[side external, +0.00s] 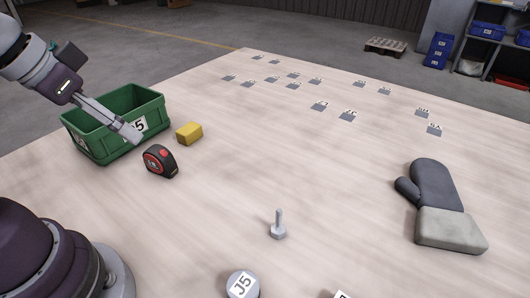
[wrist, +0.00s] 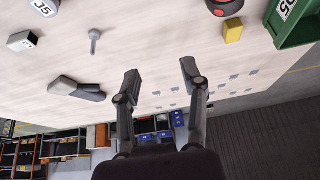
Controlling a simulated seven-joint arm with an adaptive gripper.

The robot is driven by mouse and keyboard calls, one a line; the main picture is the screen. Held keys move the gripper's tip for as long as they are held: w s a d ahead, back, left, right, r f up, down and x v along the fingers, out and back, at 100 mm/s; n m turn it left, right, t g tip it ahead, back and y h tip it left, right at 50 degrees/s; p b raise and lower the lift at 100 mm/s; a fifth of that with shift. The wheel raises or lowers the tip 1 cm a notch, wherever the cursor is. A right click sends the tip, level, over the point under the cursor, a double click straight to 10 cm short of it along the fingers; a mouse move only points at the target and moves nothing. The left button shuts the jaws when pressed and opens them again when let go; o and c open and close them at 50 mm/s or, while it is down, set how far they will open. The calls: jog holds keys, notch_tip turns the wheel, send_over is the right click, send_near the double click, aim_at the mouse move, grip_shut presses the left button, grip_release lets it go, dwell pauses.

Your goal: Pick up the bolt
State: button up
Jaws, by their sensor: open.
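The bolt (side external: 279,226) is grey metal and stands upright on its head near the front middle of the table in the side external view. It also shows at the upper left of the wrist view (wrist: 94,40). My gripper (side external: 134,137) is above the table by the green bin, well to the left of the bolt and apart from it. In the wrist view my gripper (wrist: 160,76) has its two fingers spread, with nothing between them.
A green bin (side external: 84,148), a tape measure (side external: 160,161) and a yellow block (side external: 189,132) are at the left. A grey mitt (side external: 437,205) lies at the right. A round J5 piece (side external: 242,286) is at the front. Several small labelled plates lie toward the back. Table around the bolt is clear.

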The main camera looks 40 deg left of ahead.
jog(key=w+d+f+n+g, duration=0.1)
jog(key=w+d+n+g, duration=0.25)
jog(key=w+n, duration=0.25)
jog(key=n+g+h, duration=0.3)
jog(key=n+h, duration=0.1)
jog(key=n, duration=0.6)
send_near(278, 212)
jog(key=shift+h, duration=0.3)
jog(key=x, duration=0.7)
jog(key=a+x, duration=0.1)
jog(key=x, duration=0.2)
jog(key=shift+w+d+f, duration=0.1)
jog(key=shift+w+f, duration=0.1)
jog(key=shift+f, duration=0.15)
jog(key=shift+d+f, duration=0.15)
jog(key=shift+f, duration=0.3)
grip_shut()
